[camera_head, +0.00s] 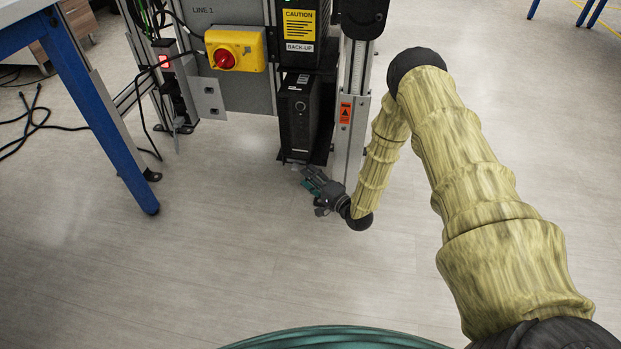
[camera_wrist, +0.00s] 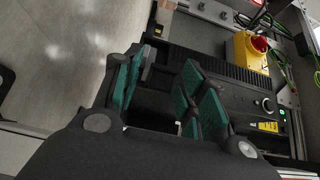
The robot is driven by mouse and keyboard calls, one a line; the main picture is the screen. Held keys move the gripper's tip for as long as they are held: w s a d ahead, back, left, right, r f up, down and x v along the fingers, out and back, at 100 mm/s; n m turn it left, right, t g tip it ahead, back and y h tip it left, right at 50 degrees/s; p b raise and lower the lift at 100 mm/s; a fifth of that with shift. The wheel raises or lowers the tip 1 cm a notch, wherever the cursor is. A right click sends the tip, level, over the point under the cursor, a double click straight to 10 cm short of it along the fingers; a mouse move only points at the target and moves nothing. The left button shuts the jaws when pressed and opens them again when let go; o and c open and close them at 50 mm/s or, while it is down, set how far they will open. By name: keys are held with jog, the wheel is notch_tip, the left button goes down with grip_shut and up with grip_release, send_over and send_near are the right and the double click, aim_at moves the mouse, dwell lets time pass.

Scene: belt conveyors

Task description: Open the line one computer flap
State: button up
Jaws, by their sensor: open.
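The line one computer (camera_head: 298,118) is a black upright box with a round button on its front, mounted low on the LINE 1 frame. Its ribbed side and round button show on the right of the wrist view (camera_wrist: 240,90). I cannot pick out the flap's outline or tell its state. My gripper (camera_head: 311,178) is low, just below and in front of the computer's lower end. In the wrist view its teal-padded fingers (camera_wrist: 160,88) are apart, with dark parts of the computer behind them. I cannot tell whether they touch it.
A yellow switch box (camera_head: 237,49) with a red knob is mounted left of the computer. A metal post (camera_head: 352,110) stands close on the right. A blue table leg (camera_head: 100,120) is at the left, with loose black cables (camera_head: 35,120) beyond it. The front floor is clear.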

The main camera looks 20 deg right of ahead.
jog(key=v, duration=1.2)
dwell(0.3)
jog(key=s+a+f+n+g+h+p, duration=0.25)
jog(key=s+a+n+g, duration=0.2)
jog(key=s, duration=0.25)
jog(key=s+a+f+n+g+h+p, duration=0.1)
jog(key=s+a+f+n+g, duration=0.3)
jog(key=s, duration=0.4)
jog(key=s+r+n+g+h+p, duration=0.15)
jog(key=s+g, duration=0.25)
jog(key=s, duration=0.7)
jog(key=s+r+n+g+h+p, duration=0.1)
jog(key=s+r+n+g+h, duration=0.2)
jog(key=s, duration=0.9)
notch_tip(320, 180, up, 38)
jog(key=g+y+p, duration=0.1)
jog(key=p, duration=3.7)
jog(key=shift+w+f, duration=0.2)
jog(key=shift+w, duration=0.2)
jog(key=shift+a, duration=0.1)
